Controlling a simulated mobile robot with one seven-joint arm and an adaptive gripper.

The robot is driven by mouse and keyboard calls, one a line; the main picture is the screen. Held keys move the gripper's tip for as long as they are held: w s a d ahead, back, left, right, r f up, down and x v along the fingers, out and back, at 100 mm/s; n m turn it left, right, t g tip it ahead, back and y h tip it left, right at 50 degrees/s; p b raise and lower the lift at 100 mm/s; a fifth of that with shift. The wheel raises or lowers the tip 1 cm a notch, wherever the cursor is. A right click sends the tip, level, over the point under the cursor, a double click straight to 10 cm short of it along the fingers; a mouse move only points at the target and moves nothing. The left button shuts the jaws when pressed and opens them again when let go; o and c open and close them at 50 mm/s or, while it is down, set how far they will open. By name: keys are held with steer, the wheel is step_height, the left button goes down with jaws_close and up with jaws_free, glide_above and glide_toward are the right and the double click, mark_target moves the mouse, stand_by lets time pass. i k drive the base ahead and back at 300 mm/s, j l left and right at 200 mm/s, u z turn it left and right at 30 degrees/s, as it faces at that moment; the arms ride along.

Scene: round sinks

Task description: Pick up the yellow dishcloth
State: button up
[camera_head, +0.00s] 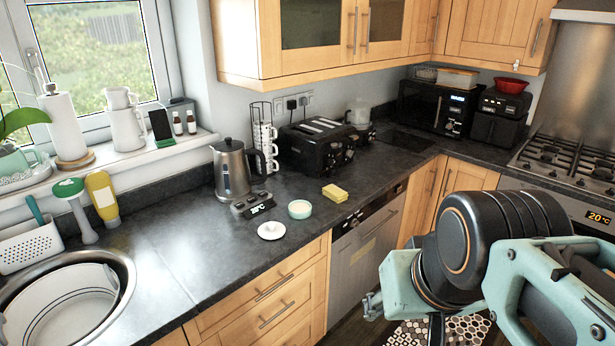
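A small yellow block-like piece (335,193), which looks like the folded dishcloth or a sponge, lies on the dark worktop (290,262) near its front edge. It is in front of the black toaster. My gripper (373,306) shows only in part at the lower middle, at the end of my arm. It is in front of the cabinets, below and to the right of the yellow piece and well apart from it. The arm hides most of the gripper, and I cannot see whether its fingers are open. I see nothing held.
A round white tub (300,209), a white lid (271,230) and a small display scale (253,206) lie left of the yellow piece. A steel kettle (231,172) and the black toaster (318,145) stand behind. The round sink (68,295) is at the lower left.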

mark_target(337, 195)
steer(key=i+l+u, duration=0.1)
steer(key=i+l, duration=0.15)
steer(key=i, duration=0.35)
steer(key=i+l, duration=0.3)
steer(key=i, duration=0.25)
steer(key=i+l+u, duration=0.15)
steer(key=i+l, duration=0.15)
steer(key=i, duration=0.3)
steer(key=i+l, duration=0.35)
steer(key=i, duration=0.2)
steer(key=u, duration=0.05)
